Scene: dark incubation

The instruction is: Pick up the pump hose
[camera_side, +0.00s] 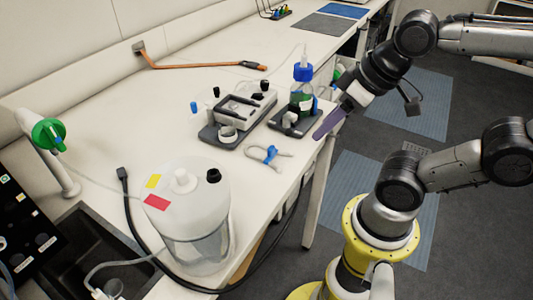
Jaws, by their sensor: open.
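A short whitish hose with a blue clip (268,154) lies on the white bench near its front edge. It looks like the pump hose, though other tubes are in view. My gripper (324,129), with purple fingers, is just past the bench's front edge, to the right of and higher in the picture than the hose. The gripper is open and apart from the hose. The gap between its fingers is hard to see from this side.
A blue-capped bottle (302,92) with a thin tube stands on a dark base close to my gripper. Left of it is a grey device (240,110). A large whitish container (185,215) with a black hose (137,222) stands beside a dark sink (85,245). An orange-brown rod (200,66) lies at the back.

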